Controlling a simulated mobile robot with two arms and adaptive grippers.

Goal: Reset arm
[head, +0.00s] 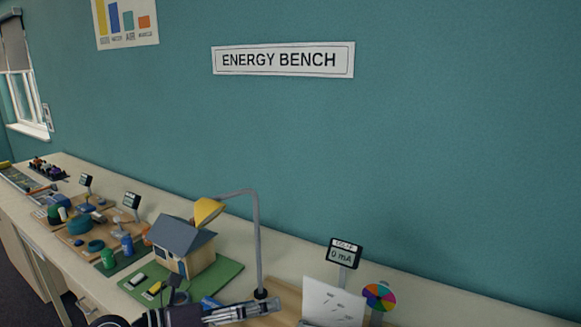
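My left arm comes in along the bottom edge from the left. Its gripper (245,311) points right, low in front of the bench (455,300), near the base of a desk lamp (256,230). I see it nearly side-on, so I cannot tell how far its fingers are apart or whether anything is between them. My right gripper is out of view.
A model house (187,248) on a green base stands behind my gripper. To the right are a white panel (333,303), a meter reading 0 mA (343,253) and a coloured wheel (379,296). Several small models crowd the bench's left. A teal wall (440,140) closes the back.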

